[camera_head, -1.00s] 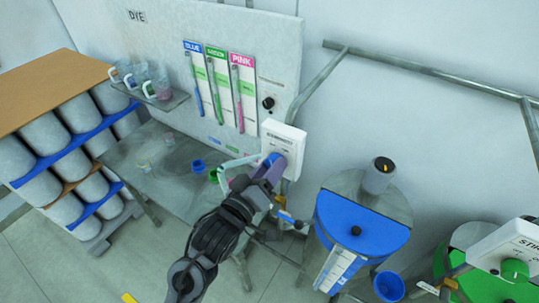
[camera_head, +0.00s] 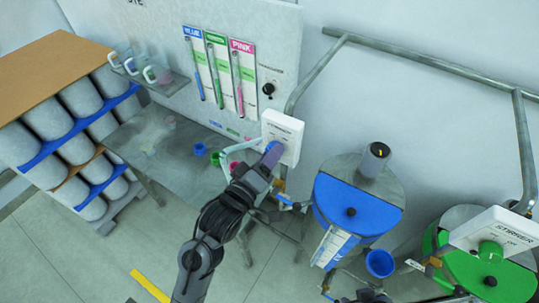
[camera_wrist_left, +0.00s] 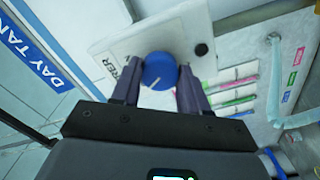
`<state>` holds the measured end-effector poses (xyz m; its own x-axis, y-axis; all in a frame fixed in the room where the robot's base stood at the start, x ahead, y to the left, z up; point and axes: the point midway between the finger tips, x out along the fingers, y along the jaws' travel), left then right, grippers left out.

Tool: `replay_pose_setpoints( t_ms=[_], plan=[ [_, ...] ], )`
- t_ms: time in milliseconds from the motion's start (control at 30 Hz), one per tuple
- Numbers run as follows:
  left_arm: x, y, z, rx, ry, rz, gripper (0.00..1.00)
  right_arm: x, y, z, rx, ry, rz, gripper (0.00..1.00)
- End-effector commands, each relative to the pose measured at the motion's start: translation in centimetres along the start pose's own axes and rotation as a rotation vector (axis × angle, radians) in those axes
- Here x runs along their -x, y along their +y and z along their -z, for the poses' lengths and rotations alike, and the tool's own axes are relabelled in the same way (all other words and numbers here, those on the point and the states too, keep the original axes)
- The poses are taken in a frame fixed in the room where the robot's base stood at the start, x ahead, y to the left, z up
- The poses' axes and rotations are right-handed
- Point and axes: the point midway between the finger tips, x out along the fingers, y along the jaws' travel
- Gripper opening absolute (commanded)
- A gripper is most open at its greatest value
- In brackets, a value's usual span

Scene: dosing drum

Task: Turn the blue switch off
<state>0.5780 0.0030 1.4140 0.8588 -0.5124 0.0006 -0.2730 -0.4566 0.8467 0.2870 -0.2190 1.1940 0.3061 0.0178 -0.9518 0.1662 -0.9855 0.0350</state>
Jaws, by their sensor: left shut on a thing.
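A short white mark shows on the knob's face. My left gripper (camera_head: 268,160) is at the box and largely covers the knob in the head view. In the left wrist view its two dark fingers (camera_wrist_left: 157,86) are on either side of the knob, shut on it. A dark part of my right arm shows at the bottom edge of the head view, but its jaws cannot be made out.
Right of the box stands a drum with a blue lid (camera_head: 355,206). A green-lidded drum (camera_head: 488,278) with another stirrer box (camera_head: 497,236) and green knob is at the lower right. A steel table (camera_head: 165,150) and barrel rack are left. Grey pipes run along the wall.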

Motion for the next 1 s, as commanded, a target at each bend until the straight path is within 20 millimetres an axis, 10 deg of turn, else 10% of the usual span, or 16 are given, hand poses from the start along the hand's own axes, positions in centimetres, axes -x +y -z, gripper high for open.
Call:
replay_pose_setpoints(
  t_ms=[67, 100, 233, 667, 1000],
  plan=[
    [0.0, 0.0, 0.0, 0.002, 0.000, 0.000, 0.14, 0.0, 0.1, 0.0, 0.003, -0.001, -0.002, 0.43],
    [0.0, 0.0, 0.0, 0.002, 0.000, 0.001, 0.49, 0.0, 0.1, 0.0, 0.003, -0.001, -0.003, 0.43],
    [0.0, 0.0, 0.0, 0.001, 0.000, 0.001, 0.69, 0.0, 0.1, 0.0, 0.004, -0.001, -0.003, 0.43],
    [0.7, -0.2, -0.1, 0.000, 0.000, 0.002, 0.70, -0.3, 0.0, -0.1, 0.000, 0.000, 0.000, 0.43],
    [5.9, -0.3, -0.2, -0.002, 0.000, 0.001, 0.70, -1.9, -0.2, -0.6, -0.005, 0.001, 0.004, 0.43]
  ],
)
